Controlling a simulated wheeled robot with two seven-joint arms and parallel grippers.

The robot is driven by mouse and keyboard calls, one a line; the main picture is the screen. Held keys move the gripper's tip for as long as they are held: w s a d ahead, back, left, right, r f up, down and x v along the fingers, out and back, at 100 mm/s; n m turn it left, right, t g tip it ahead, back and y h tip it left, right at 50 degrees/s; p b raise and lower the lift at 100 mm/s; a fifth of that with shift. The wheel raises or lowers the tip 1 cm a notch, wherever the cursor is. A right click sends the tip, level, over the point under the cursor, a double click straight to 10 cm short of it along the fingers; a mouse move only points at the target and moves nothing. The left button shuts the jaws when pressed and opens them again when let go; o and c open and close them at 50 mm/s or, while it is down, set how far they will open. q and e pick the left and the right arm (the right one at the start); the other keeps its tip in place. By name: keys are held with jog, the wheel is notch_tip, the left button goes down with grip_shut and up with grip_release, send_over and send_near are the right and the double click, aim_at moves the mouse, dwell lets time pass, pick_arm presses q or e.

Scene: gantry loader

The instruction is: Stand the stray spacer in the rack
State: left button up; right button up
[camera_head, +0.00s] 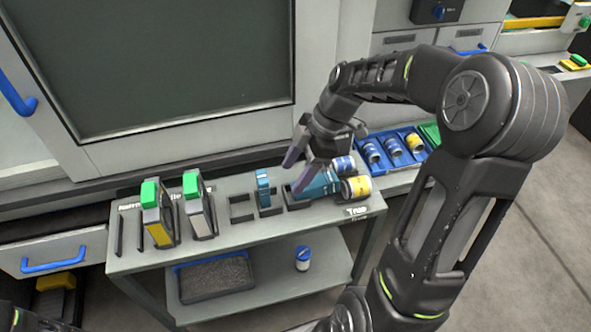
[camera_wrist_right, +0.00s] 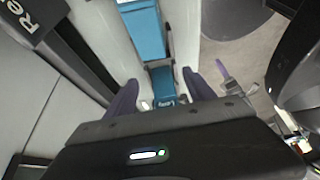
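A blue spacer (camera_head: 320,185) lies tilted near the right end of the cart top, by the rack's right slot (camera_head: 298,200). Another blue spacer (camera_head: 264,188) stands upright in the middle slot, and the left slot (camera_head: 241,208) is empty. My right gripper (camera_head: 299,167) is over the right slot, close to the tilted spacer, fingers pointing down-left. In the right wrist view its purple fingers (camera_wrist_right: 162,92) are apart, with a blue piece (camera_wrist_right: 163,82) visible beyond and between them. Contact cannot be told. My left gripper is not in view.
Two green-topped holders (camera_head: 158,225) stand left on the cart. Blue and yellow cans (camera_head: 355,187) are at its right end. A blue tray of cans (camera_head: 393,150) sits behind right. The lower shelf holds a dark tray (camera_head: 214,277) and a small bottle (camera_head: 302,258).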

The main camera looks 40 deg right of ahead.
jog(key=shift+r, duration=0.1)
jog(key=v, duration=0.7)
jog(key=shift+d+r, duration=0.2)
jog(key=shift+r, duration=0.15)
jog(key=shift+s, duration=0.1)
notch_tip(320, 180, up, 7)
jog(key=p, duration=0.4)
dwell(0.8)
